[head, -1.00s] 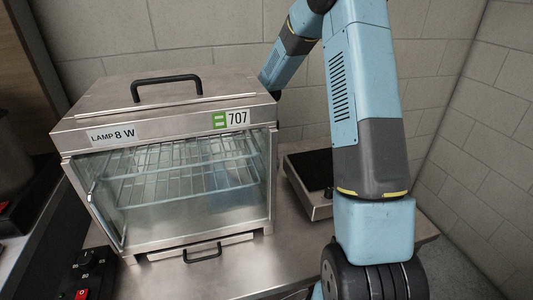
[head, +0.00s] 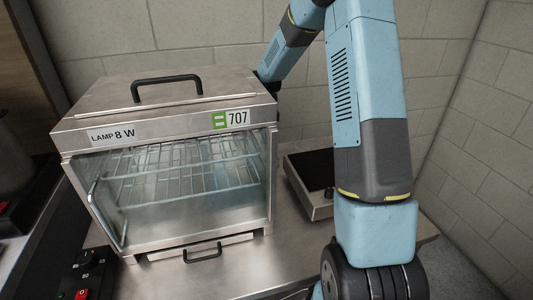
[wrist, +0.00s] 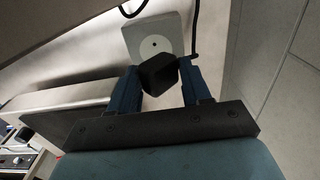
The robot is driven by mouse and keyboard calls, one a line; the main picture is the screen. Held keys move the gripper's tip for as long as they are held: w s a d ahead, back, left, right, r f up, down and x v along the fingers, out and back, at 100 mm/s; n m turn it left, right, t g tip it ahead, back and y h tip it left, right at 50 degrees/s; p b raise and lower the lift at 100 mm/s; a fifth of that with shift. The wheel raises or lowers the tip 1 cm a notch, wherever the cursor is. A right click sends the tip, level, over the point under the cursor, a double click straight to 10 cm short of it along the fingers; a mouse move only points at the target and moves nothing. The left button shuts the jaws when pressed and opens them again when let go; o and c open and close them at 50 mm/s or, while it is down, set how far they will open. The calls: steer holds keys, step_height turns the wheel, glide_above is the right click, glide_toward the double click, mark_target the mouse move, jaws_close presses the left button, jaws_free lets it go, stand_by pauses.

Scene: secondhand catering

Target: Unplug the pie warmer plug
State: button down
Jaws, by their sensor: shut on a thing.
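The pie warmer (head: 180,215) is a steel cabinet with a glass front, a top handle and a "LAMP 8 W" label, in the head view. My gripper (wrist: 160,85) has its two blue fingers on either side of a black plug (wrist: 158,74) in the wrist view and is shut on it. The plug is in front of a pale square wall socket plate (wrist: 145,32). A small dark hole shows on the plate above the plug. I cannot tell whether the plug's pins are in the socket. In the head view the warmer hides my gripper and the plug.
A black cord (wrist: 193,38) runs near the plug. A low steel appliance with a dark top (head: 312,175) stands right of the warmer on the steel counter (head: 235,270). A black switch box (head: 85,270) is at the front left. Block walls close in behind and right.

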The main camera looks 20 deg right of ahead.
steer(key=shift+r, duration=0.6)
steer(key=shift+s, duration=0.1)
steer(key=s, duration=0.1)
steer(key=s+r, duration=0.1)
steer(key=shift+s+r, duration=0.25)
steer(key=shift+s, duration=0.05)
stand_by(0.7)
steer(key=shift+s+a, duration=0.1)
steer(key=shift+s, duration=0.1)
stand_by(0.3)
steer(key=shift+r, duration=0.1)
steer(key=w+d, duration=0.5)
steer(key=d, duration=0.6)
steer(key=shift+d+r, duration=0.15)
steer(key=shift+d, duration=0.05)
stand_by(2.6)
